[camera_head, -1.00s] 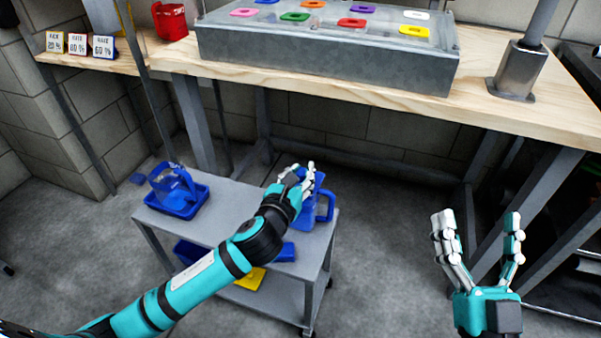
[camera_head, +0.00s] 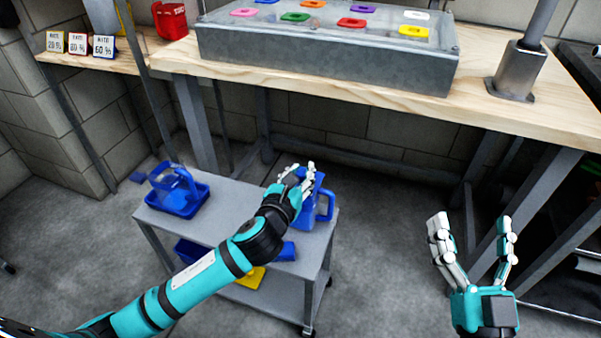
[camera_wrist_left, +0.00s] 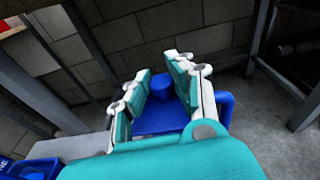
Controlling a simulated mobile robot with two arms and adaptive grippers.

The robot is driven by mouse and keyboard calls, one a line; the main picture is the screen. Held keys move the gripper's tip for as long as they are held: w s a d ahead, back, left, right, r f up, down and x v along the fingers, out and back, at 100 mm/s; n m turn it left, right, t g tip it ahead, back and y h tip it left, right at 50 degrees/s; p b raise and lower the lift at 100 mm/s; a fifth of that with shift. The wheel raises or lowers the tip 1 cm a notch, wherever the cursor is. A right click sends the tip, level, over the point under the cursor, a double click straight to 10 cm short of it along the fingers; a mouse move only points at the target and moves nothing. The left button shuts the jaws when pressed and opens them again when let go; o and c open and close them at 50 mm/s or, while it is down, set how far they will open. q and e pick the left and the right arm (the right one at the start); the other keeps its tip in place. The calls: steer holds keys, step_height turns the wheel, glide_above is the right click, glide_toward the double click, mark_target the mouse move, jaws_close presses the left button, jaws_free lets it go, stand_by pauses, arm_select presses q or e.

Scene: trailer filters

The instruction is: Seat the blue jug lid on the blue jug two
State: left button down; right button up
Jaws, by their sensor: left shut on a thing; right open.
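The blue jug (camera_head: 309,213) with a side handle stands on the right part of the grey cart's top. My left gripper (camera_head: 302,176) is directly over it, hiding much of its top. In the left wrist view, the gripper (camera_wrist_left: 163,83) is shut on the round knob of the blue jug lid (camera_wrist_left: 166,87). The jug's blue top (camera_wrist_left: 165,118) shows below the fingers, and its handle (camera_wrist_left: 226,106) is at the right. I cannot tell whether the lid's rim touches the jug. My right gripper (camera_head: 472,226) is open and empty, well right of the cart.
A second blue jug (camera_head: 178,178) stands in a blue tray (camera_head: 184,210) on the cart's left side. Blue and yellow items lie on the lower shelf. A wooden bench (camera_head: 350,88) with a grey box (camera_head: 320,57) stands behind. Floor right of the cart is clear.

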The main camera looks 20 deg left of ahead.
stand_by(0.4)
arm_select(q)
steer(key=c, duration=0.6)
jaws_free()
